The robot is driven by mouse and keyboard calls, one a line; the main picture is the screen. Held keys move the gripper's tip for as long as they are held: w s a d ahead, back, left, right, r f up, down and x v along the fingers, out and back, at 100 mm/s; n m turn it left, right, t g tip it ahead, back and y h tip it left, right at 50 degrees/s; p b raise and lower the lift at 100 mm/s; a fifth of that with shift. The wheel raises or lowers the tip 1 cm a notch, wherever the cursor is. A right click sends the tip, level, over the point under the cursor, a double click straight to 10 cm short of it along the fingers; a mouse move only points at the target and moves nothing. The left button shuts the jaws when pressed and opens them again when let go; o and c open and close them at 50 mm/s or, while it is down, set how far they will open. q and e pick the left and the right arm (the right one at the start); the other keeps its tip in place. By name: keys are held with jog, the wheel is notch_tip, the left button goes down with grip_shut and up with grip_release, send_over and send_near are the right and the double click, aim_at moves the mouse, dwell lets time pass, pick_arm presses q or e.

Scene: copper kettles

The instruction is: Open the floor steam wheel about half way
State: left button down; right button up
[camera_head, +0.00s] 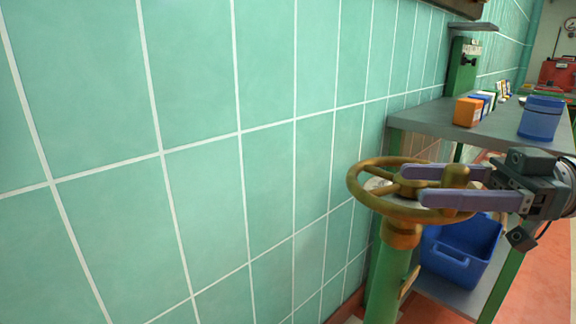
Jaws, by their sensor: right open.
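The steam wheel is a brass handwheel (364,165) lying roughly level on top of a green floor post (386,282) with a brass collar. An upright brass handle knob stands on the wheel's right side. My right gripper (412,184) comes in from the right, over the wheel. Its two long grey-purple fingers are spread apart, with the knob seen between them. I cannot tell whether the fingers touch the knob or the wheel. The wheel's hub is partly hidden by the fingers. My left gripper does not show.
A grey-topped table (425,120) with green legs stands behind, holding an orange box (467,112) and a blue canister (541,118). A blue crate (455,262) sits on its lower shelf. A green tiled wall (200,150) runs close along the left. Red floor shows at the right.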

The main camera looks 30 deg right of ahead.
jog(key=v, duration=0.9)
jog(key=shift+s+d+b, duration=0.25)
jog(key=shift+b, duration=0.2)
